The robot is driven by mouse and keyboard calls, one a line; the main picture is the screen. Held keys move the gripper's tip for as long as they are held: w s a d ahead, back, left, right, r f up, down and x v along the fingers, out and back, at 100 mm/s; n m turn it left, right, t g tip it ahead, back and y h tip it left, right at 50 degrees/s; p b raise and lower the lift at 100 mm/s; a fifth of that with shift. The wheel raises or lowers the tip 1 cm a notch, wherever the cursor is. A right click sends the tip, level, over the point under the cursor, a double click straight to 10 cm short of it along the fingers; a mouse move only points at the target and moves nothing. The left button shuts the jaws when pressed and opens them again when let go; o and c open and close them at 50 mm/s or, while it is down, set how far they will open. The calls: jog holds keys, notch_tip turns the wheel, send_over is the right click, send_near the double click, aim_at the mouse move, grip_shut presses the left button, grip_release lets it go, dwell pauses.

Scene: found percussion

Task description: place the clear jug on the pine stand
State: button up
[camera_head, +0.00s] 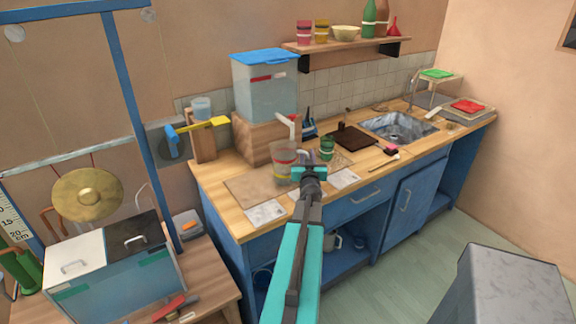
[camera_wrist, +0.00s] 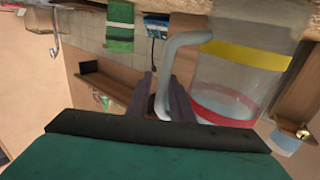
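The clear jug (camera_head: 283,163) has a red and a yellow band and appears to stand at the front of the wooden counter. In the wrist view the jug (camera_wrist: 238,85) shows upside down, with its grey handle (camera_wrist: 168,75) between the fingers. My gripper (camera_head: 308,173) is at the right side of the jug; in the wrist view its dark fingers (camera_wrist: 165,100) sit close on both sides of the handle, and it looks shut on it. A wooden stand (camera_head: 204,147), possibly the pine stand, is at the counter's left back, beside a yellow bar.
A large blue-lidded tank (camera_head: 266,88) sits on a wooden block (camera_head: 262,143) behind the jug. A green cup (camera_head: 327,148) is close to the right of my gripper. A brown mat (camera_head: 252,190) and white papers (camera_head: 265,214) lie at the front. The sink (camera_head: 398,128) is farther right.

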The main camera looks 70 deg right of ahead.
jog(key=shift+w+d, duration=0.2)
jog(key=shift+d, duration=0.3)
grip_shut()
